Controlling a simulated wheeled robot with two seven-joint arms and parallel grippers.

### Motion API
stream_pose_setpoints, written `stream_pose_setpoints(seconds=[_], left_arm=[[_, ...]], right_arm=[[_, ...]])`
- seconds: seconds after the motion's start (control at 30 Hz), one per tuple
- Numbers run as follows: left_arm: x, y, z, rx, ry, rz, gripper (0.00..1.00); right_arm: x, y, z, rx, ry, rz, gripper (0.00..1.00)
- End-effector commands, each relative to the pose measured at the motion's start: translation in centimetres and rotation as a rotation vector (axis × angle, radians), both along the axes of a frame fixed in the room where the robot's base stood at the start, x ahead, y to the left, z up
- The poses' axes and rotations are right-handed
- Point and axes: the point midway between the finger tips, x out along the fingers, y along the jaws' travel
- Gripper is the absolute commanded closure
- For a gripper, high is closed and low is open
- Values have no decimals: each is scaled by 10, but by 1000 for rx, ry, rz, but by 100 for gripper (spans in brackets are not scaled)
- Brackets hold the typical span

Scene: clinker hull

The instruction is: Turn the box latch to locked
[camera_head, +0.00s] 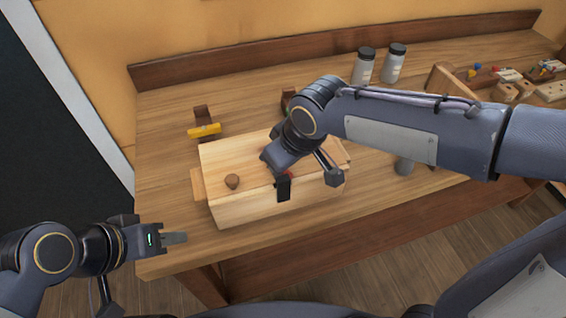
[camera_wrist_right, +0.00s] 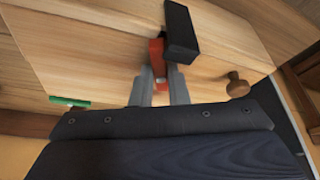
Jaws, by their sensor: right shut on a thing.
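A pale wooden box (camera_head: 235,205) stands on the bench, with a round brown knob (camera_head: 232,181) on its top; the knob also shows in the wrist view (camera_wrist_right: 237,85). The latch has a red-orange part (camera_wrist_right: 156,52) and a black block (camera_wrist_right: 181,32). The black block also shows at the box's front edge in the head view (camera_head: 283,188). My right gripper (camera_wrist_right: 159,80) is shut on the red-orange part of the latch, and its fingers hide some of it. My left gripper (camera_head: 172,238) is beside the bench's front left corner, away from the box, seen edge-on.
A yellow piece (camera_head: 204,130) on a brown block stands behind the box. Two dark-lidded jars (camera_head: 364,66) stand at the back. A wooden tray (camera_head: 440,80) and small parts are at the right. My right arm crosses above the box. The bench's left end is clear.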

Motion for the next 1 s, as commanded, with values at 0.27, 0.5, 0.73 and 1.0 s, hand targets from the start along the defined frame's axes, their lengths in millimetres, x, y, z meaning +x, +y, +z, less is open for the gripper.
stream_pose_setpoints(seconds=[0.27,0.5,0.73,1.0], left_arm=[[0,0,-17,0,0,0,64],[0,0,-25,0,0,0,64],[0,0,-29,0,0,0,64],[0,0,-29,0,0,0,64]], right_arm=[[-3,5,-2,2,-3,-230,100],[-4,6,-1,2,0,-372,100],[-4,7,0,2,1,-443,100],[-4,7,0,1,3,-465,100]])
